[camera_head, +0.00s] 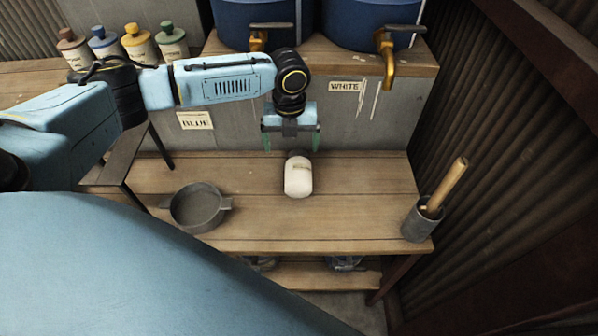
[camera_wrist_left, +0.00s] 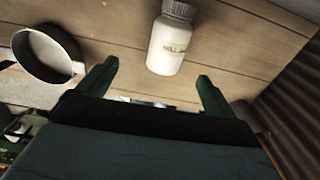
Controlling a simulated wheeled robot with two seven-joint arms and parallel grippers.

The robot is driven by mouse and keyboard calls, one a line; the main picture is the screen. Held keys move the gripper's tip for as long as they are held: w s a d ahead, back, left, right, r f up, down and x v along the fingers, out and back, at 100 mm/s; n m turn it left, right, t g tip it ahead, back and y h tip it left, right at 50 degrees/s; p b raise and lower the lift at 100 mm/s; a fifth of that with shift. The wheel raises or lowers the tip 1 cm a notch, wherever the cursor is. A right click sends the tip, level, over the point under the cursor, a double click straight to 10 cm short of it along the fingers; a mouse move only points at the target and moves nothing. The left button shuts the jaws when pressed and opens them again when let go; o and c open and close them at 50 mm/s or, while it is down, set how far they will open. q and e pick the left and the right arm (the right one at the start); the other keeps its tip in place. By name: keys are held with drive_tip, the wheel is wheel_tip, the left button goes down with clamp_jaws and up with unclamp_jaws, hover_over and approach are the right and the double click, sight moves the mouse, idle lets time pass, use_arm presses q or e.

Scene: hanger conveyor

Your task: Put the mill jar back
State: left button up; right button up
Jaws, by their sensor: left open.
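The mill jar (camera_head: 298,178) is a white jar with a dark lid. It stands on the wooden bench (camera_head: 250,236) below the "WHITE" and "BLUE" labels. My left gripper (camera_head: 291,140) is open and empty, above and behind the jar in the head view. In the left wrist view the jar (camera_wrist_left: 170,45) shows its "MILL" lettering, and it lies beyond the gap between the green fingertips (camera_wrist_left: 156,72), apart from them. My right gripper is not in view.
A grey pan (camera_head: 200,208) sits left on the bench. A grey pot with a wooden tool (camera_head: 423,219) stands at the right edge. Blue tanks with brass taps (camera_head: 386,58) stand on the shelf behind. Several coloured bottles (camera_head: 139,46) stand at the back left.

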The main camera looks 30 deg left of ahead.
sight(293, 167)
use_arm(q)
wheel_tip(293, 167, down, 7)
drive_tip(key=shift+r+b, duration=0.1)
drive_tip(key=shift+b, duration=0.5)
drive_tip(key=shift+w+d+f+b, duration=0.1)
drive_tip(key=shift+w+f+b, duration=0.1)
drive_tip(key=shift+f, duration=0.85)
drive_tip(key=shift+w+a+f+b, duration=0.1)
drive_tip(key=shift+f+b, duration=0.1)
drive_tip(key=shift+f, duration=0.8)
drive_tip(key=shift+w+d+f+b, duration=0.1)
drive_tip(key=shift+f+b, duration=0.1)
drive_tip(key=shift+f, duration=0.85)
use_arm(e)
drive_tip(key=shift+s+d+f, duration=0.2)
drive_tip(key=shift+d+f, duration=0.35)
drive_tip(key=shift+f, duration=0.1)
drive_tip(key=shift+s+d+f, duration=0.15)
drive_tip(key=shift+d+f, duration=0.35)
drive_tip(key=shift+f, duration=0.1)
use_arm(q)
drive_tip(key=c, duration=1.6)
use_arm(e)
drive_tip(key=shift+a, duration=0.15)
